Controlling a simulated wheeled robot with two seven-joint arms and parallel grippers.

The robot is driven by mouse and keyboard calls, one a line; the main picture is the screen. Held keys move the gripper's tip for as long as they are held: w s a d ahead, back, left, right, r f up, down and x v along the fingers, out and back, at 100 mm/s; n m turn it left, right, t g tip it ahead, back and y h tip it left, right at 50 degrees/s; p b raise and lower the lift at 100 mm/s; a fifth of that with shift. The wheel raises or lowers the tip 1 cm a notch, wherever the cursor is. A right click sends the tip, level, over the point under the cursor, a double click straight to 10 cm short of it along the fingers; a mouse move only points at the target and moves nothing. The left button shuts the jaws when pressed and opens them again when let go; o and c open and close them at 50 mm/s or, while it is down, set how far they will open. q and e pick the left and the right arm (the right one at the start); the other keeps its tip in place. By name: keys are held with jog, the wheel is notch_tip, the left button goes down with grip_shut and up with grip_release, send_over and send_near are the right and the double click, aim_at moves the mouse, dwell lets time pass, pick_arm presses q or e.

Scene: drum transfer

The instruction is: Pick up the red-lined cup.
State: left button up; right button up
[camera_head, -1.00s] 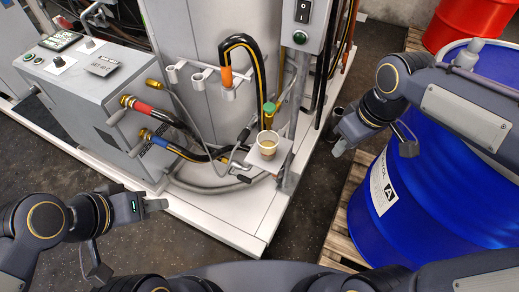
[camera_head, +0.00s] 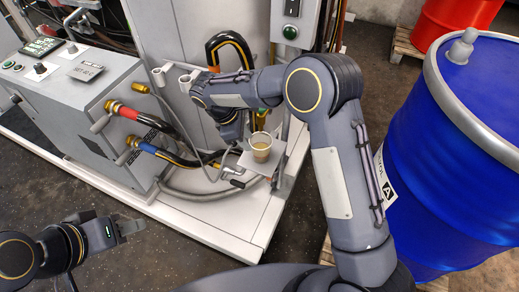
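A small pale cup (camera_head: 261,148) with a yellowish-brown inside stands upright on a small grey shelf (camera_head: 281,160) at the front of the machine. A red line on it is too small to make out. My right arm reaches in from the right, and its wrist bends down just behind and left of the cup. My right gripper (camera_head: 240,128) is dark and close to the cup, apart from it as far as I can see; its fingertips are hard to make out. My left gripper (camera_head: 130,226) is low at the left, above the floor, far from the cup and empty.
A hanging black and yellow hose (camera_head: 228,42) and holder rings (camera_head: 187,84) are close to my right wrist. Red-banded and blue-banded hoses (camera_head: 150,147) run left of the shelf. A large blue drum (camera_head: 465,150) stands at the right. Floor at the lower left is clear.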

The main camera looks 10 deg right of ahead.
jog(key=x, duration=0.5)
jog(key=shift+w+d+f, duration=0.1)
jog(key=shift+d, duration=0.3)
grip_shut()
